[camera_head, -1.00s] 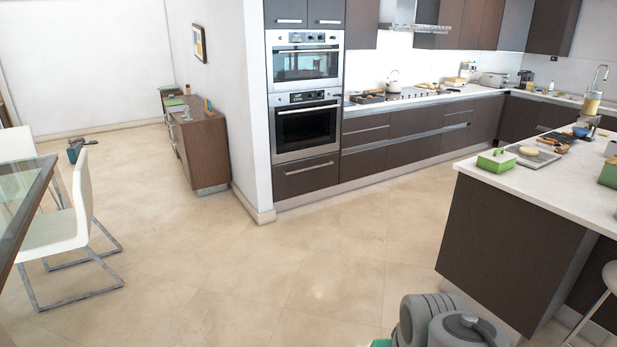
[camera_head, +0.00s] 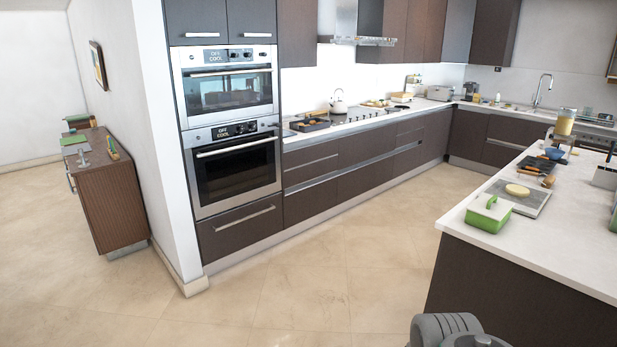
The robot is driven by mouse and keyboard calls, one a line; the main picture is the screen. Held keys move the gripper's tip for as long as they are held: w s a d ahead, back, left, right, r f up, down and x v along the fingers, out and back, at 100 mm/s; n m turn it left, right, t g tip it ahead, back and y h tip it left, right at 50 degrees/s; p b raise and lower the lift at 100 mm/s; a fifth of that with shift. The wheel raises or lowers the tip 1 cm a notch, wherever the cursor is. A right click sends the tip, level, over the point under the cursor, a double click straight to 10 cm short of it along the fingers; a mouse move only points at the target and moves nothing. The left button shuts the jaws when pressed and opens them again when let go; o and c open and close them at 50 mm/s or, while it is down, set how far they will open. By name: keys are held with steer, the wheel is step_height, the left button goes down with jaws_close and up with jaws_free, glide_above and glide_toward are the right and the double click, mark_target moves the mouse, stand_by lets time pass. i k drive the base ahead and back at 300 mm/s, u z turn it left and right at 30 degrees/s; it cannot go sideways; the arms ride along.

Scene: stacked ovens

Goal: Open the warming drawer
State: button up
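The warming drawer (camera_head: 240,232) is the dark brown front at the bottom of the oven stack, with a horizontal silver bar handle (camera_head: 244,218). It looks shut, flush with the cabinet. Above it are the lower oven (camera_head: 236,170) and the upper oven (camera_head: 228,90), both with steel frames, dark glass and closed doors. Their displays appear to read "OFF COOL". My gripper is not in view. Only a grey rounded part of my own arm shows at the bottom edge, right of centre, well away from the drawer.
A white island counter (camera_head: 560,230) stands on the right, with a green box (camera_head: 489,212) near its corner. A white wall end (camera_head: 165,150) borders the ovens on the left, with a wooden sideboard (camera_head: 108,200) beyond it. The tiled floor (camera_head: 310,285) before the ovens is clear.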

mark_target(222, 234)
steer(key=u, duration=0.25)
steer(key=i, duration=2.9)
steer(key=u, duration=1.65)
steer(key=i, duration=1.3)
steer(key=u, duration=0.5)
steer(key=i, duration=0.45)
steer(key=z, duration=0.05)
